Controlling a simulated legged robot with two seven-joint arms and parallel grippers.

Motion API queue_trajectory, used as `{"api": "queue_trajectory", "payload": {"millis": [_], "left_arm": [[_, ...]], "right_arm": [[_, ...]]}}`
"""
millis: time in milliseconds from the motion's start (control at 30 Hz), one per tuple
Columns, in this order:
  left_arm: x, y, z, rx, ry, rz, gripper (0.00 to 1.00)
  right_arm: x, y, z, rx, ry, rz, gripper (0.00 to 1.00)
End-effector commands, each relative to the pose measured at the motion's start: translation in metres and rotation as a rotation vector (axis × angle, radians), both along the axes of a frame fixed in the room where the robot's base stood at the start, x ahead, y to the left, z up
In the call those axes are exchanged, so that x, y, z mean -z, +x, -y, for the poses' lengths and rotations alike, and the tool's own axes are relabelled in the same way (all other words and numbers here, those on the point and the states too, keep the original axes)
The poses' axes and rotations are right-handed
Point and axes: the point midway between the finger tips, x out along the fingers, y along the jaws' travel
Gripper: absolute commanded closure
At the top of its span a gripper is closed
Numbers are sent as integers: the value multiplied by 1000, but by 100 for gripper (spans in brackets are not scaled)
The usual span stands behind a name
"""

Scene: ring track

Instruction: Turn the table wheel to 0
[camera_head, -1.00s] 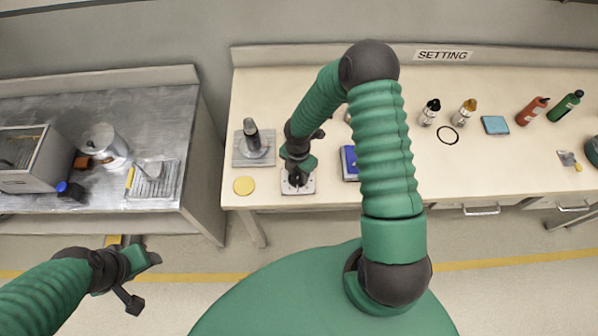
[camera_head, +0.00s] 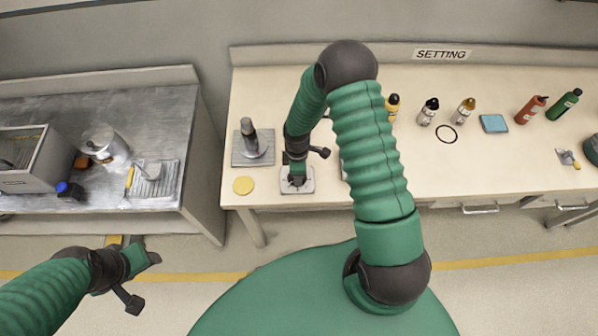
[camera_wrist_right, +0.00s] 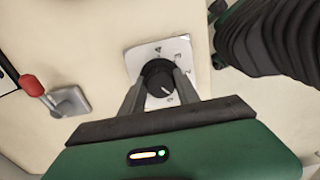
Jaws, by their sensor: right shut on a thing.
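The table wheel is a round black knob (camera_wrist_right: 158,80) on a pale marked plate (camera_wrist_right: 145,52) in the right wrist view. A white pointer line shows on the knob; the plate's marks are too small to read surely. In the head view the plate (camera_head: 307,186) lies near the table's front edge, and my gripper hides the knob. My right gripper (camera_wrist_right: 158,88) is shut on the knob, one finger on each side. My left gripper (camera_head: 150,258) hangs over the floor in front of the metal counter, away from the wheel; its jaws cannot be made out.
A grey stand with an upright post (camera_head: 252,148) and a yellow disc (camera_head: 243,185) are left of the plate. My right arm hides part of the table.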

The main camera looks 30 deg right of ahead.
Motion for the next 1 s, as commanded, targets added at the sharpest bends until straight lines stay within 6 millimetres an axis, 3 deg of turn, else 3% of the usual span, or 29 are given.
{"api": "queue_trajectory", "payload": {"millis": [500,1000], "left_arm": [[3,0,0,0,0,0,48],[4,0,0,0,0,0,48]], "right_arm": [[-1,6,-4,379,7,12,100],[-2,8,-3,477,8,15,100]]}}
